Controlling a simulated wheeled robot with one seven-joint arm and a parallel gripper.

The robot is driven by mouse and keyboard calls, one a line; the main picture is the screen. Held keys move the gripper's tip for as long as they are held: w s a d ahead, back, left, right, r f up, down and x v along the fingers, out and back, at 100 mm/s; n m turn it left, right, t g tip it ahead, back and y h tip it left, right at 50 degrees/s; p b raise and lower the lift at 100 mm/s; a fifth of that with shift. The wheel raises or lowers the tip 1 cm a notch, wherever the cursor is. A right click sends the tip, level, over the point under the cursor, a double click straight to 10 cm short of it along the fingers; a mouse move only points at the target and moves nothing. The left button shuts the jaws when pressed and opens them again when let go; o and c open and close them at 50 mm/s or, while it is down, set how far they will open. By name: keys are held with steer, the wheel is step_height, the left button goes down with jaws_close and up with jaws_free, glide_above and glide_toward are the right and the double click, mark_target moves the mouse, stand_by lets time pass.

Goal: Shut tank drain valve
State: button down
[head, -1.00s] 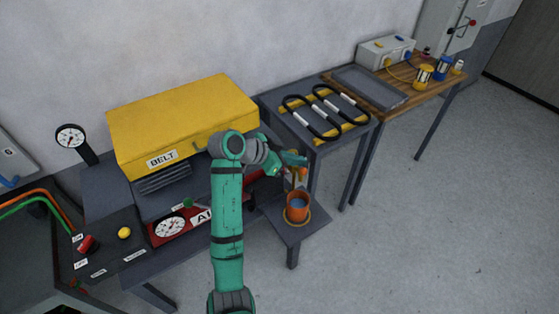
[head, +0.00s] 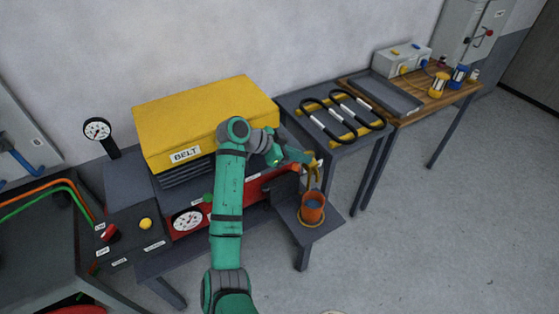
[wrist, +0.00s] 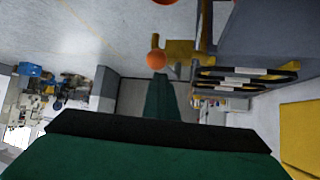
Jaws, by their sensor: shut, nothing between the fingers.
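The red air tank (head: 189,221) lies under the yellow belt cover (head: 205,120). A brass-yellow drain valve (head: 313,178) is at the tank's right end, above an orange cup (head: 312,208). In the wrist view a yellow valve part (wrist: 179,52) and an orange ball knob (wrist: 159,57) show just beyond my fingertips. My gripper (head: 307,158) is shut and empty, close beside the valve's top; it also shows in the wrist view (wrist: 158,77). It partly hides the valve, and I cannot tell whether it touches the knob or how the handle is turned.
The cup stands on a small grey shelf (head: 328,228). A grey table (head: 305,99) with black coils is behind and to the right, and a wooden bench (head: 440,100) is beyond it. A panel (head: 125,222) with red and yellow knobs is at left. The right floor is clear.

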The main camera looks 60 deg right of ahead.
steer(key=shift+s+d, duration=0.5)
steer(key=shift+d, duration=0.15)
stand_by(0.4)
steer(key=w+d+r, duration=0.1)
steer(key=w+r, duration=0.3)
steer(key=r, duration=0.4)
steer(key=shift+w+d, duration=0.2)
steer(key=shift+w+r, duration=0.1)
stand_by(0.7)
